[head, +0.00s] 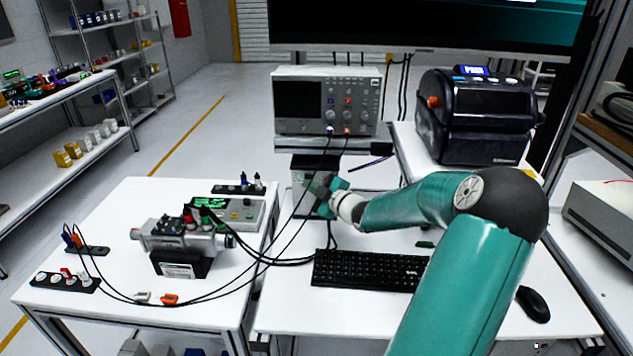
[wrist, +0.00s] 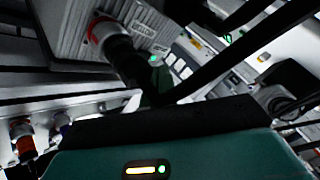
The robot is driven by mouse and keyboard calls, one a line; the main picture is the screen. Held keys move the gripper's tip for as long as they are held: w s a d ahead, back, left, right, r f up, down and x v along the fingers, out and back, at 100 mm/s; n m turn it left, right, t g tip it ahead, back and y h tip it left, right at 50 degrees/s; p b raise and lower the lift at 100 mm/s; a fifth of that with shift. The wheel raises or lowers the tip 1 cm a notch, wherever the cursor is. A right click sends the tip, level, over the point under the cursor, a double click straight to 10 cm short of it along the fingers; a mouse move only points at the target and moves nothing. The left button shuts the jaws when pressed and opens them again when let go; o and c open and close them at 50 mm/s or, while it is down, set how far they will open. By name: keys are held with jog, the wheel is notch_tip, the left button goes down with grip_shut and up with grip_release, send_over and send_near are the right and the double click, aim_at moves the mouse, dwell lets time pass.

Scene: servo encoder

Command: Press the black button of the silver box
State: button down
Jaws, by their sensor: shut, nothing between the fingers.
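A small silver-grey box with a dark top (head: 316,162) stands at the back of the white table, under the oscilloscope, in the head view. My gripper (head: 309,186) is shut and empty in front of it, hiding much of its front. I cannot tell whether they touch. In the wrist view, a grey ribbed metal face (wrist: 75,25), apparently this box, is close. It carries a black round part with a red ring, a small label and a green light. I cannot make out for certain which part is the black button.
The oscilloscope (head: 328,103) stands above the box, with cables hanging down beside my gripper. A keyboard (head: 367,270) and mouse (head: 533,304) lie in front. A motor rig (head: 182,243) and a bench unit (head: 236,213) stand left. A black printer (head: 475,118) is at right.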

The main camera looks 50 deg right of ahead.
jog(key=shift+s+a, duration=0.85)
jog(key=shift+a, duration=0.2)
jog(key=shift+s+a, duration=0.85)
jog(key=shift+a, duration=0.2)
jog(key=shift+d, duration=0.1)
